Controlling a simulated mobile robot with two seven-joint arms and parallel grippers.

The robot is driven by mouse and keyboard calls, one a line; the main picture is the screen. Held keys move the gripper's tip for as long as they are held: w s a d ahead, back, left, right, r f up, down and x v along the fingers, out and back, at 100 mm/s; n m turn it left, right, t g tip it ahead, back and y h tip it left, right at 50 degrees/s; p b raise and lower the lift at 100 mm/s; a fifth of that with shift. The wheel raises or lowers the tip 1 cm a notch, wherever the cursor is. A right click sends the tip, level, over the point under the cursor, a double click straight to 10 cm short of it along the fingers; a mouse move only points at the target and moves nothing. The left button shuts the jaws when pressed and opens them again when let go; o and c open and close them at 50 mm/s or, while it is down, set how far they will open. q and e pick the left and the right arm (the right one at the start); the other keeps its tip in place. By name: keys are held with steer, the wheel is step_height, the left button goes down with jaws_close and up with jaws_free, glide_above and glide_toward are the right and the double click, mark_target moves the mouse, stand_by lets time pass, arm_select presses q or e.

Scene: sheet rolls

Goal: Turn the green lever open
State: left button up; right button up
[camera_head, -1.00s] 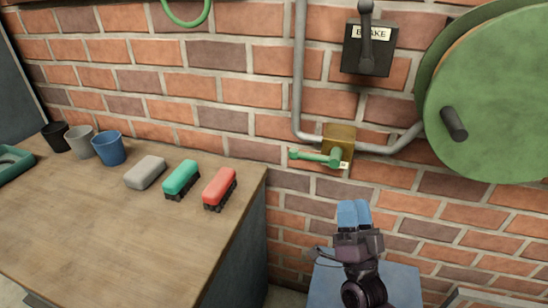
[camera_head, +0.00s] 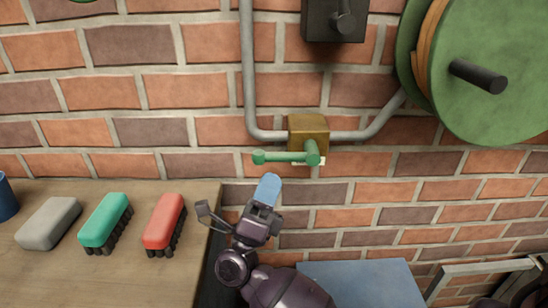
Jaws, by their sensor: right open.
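The green lever (camera_head: 286,157) sits on a brass valve box (camera_head: 308,130) on the brick wall. It lies level, its pivot at the right and its round knob (camera_head: 259,157) at the left. A small pale label shows partly behind it. My right gripper (camera_head: 268,188) has blue fingertips and points up at the wall, just below the knob end of the lever. The fingers overlap in this view, and a gap between fingers and lever shows in the picture. Nothing shows in the gripper. My left gripper is not in view.
A grey pipe (camera_head: 247,70) runs into the valve box from both sides. A green reel (camera_head: 490,70) with a dark handle is at the upper right, and a dark brake box (camera_head: 335,20) is above. A wooden bench (camera_head: 100,275) at the left holds brushes and a grey block.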

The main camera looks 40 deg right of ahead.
mark_target(281, 157)
steer(key=shift+x, duration=2.85)
jaws_close()
